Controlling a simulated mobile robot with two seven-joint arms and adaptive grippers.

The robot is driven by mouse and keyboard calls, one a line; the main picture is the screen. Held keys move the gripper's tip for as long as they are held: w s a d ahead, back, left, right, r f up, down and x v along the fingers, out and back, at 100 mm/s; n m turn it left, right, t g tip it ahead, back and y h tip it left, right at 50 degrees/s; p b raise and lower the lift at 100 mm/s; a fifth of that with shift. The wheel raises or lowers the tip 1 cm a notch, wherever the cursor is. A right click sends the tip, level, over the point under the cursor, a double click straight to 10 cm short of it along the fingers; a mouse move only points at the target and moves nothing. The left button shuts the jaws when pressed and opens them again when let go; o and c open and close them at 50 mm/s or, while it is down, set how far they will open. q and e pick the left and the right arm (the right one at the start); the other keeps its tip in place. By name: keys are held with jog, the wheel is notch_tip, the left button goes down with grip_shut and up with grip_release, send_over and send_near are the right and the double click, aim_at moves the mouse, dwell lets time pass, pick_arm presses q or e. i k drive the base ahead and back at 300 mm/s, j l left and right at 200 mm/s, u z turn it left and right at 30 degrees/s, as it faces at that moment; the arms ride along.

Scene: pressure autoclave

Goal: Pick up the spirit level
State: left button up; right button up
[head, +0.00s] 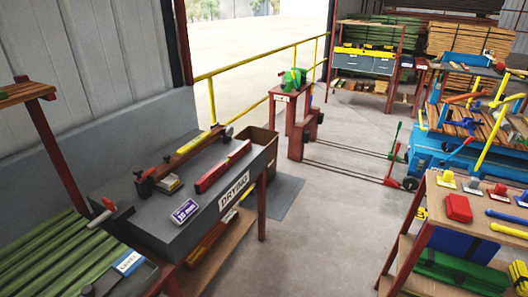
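A long red bar (222,167), which looks like the spirit level, lies flat on the dark grey bench (160,222) marked "DRYING" at left of centre. It lies slantwise near the bench's right long edge, with its far end pointing up and right. I cannot make out a vial on it at this size. Neither of my grippers is in view, so nothing is seen touching the bar.
A long brown bar clamp (183,155) lies behind the red bar. A purple "20 mm" label (185,211) lies in front. A yellow railing (262,64) runs behind. A tool table (440,222) stands right. The concrete floor (318,215) between is clear.

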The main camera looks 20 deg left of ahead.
aim_at(209, 178)
jog(key=i+l+u, duration=0.15)
jog(key=i, duration=0.35)
jog(key=i+l+u, duration=0.1)
jog(key=i, duration=0.4)
jog(key=i+l+u, duration=0.15)
jog(key=i, duration=0.3)
jog(key=i+l+u, duration=0.1)
jog(key=i+u, duration=0.15)
jog(key=u, duration=0.2)
jog(key=i+l+u, duration=0.2)
jog(key=u, duration=0.2)
jog(key=i+l+u, duration=0.15)
jog(key=u, duration=0.3)
jog(key=l, duration=0.1)
